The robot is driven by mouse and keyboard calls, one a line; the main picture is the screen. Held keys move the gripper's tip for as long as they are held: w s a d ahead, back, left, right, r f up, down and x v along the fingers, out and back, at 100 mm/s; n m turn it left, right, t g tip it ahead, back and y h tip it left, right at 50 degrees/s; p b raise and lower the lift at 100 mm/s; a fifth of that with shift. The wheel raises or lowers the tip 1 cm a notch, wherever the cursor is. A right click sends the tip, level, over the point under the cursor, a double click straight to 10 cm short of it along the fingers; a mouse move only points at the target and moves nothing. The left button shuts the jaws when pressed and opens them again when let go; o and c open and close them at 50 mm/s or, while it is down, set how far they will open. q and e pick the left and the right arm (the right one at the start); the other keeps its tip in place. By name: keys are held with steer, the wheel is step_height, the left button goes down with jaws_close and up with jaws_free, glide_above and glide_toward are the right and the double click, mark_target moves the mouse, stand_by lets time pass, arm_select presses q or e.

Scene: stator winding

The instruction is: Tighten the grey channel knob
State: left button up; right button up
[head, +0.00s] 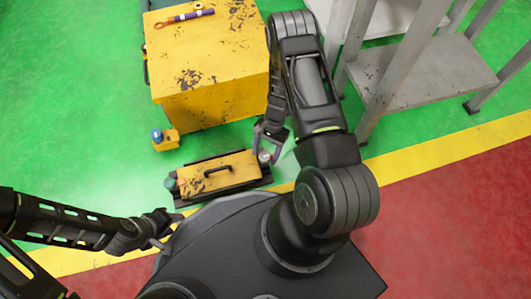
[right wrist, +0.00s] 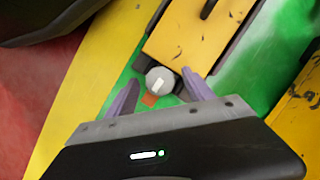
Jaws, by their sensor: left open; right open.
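The grey channel knob (right wrist: 160,80) is round with a pale mark on top. It sits at the end of a low yellow box with a black handle (head: 217,172), and also shows in the head view (head: 264,157). My right gripper (right wrist: 160,84) is open. In the right wrist view its two purple fingertips lie on either side of the knob, with gaps visible; I cannot tell how far above it they are. My left gripper (head: 163,238) is open, at lower left, away from the box.
A teal knob (head: 170,183) is at the box's left end. A small yellow block with a blue knob (head: 157,135) stands behind. A large yellow cabinet (head: 215,90) with a tool on top and a grey metal rack (head: 425,70) stand further back. Green floor is free at left.

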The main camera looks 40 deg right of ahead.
steer(key=shift+c, duration=0.3)
jaws_close()
stand_by(0.3)
